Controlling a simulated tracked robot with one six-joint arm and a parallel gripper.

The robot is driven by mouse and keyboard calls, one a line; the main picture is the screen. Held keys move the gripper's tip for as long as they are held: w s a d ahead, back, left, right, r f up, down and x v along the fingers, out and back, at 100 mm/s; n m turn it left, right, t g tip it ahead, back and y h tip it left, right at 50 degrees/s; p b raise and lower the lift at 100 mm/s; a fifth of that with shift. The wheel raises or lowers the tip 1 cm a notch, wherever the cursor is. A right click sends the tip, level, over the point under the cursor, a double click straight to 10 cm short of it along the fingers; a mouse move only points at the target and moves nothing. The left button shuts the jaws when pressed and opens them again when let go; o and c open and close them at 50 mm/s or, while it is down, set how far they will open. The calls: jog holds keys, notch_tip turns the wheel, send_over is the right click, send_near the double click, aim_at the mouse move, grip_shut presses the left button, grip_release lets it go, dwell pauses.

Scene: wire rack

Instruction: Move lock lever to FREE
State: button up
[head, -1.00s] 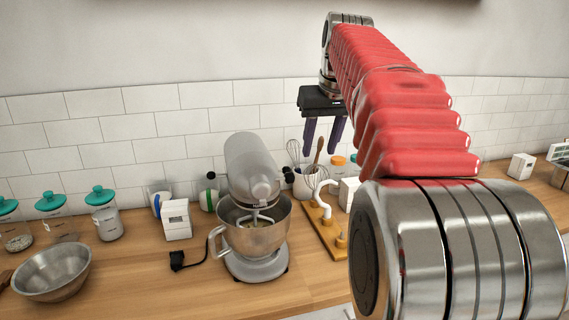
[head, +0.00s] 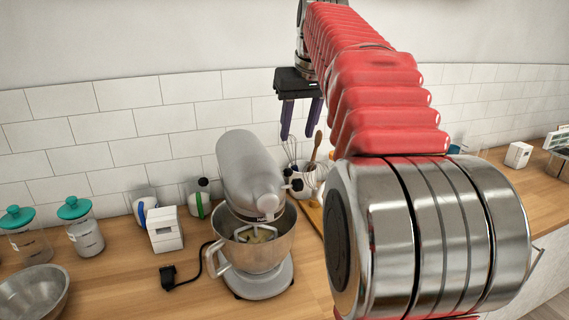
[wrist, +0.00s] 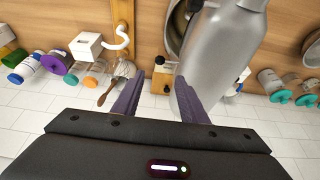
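A grey stand mixer (head: 248,172) with a steel bowl (head: 255,250) stands on the wooden counter. Small dark knobs (head: 296,184) show at the right side of its head. I cannot tell which of them is the lock lever, and no FREE marking is readable. My gripper (head: 300,137) is open and empty, with its purple fingers pointing down, above and to the right of the mixer head. In the wrist view the mixer head (wrist: 220,60) is large, just beyond the right finger of my gripper (wrist: 161,75). I cannot tell whether they touch.
A utensil crock (head: 307,180) stands right behind the mixer. A white box (head: 165,230), teal-lidded jars (head: 84,228) and a steel bowl (head: 35,295) are to the left. A black plug (head: 168,276) and its cord lie beside the mixer. The tiled wall (head: 120,110) is behind.

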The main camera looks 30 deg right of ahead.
aim_at(289, 169)
jog(key=shift+w, duration=0.15)
jog(key=shift+f, duration=0.15)
jog(key=x, duration=1.3)
jog(key=shift+f, duration=0.25)
grip_shut()
dwell(0.3)
jog(key=shift+w, duration=0.1)
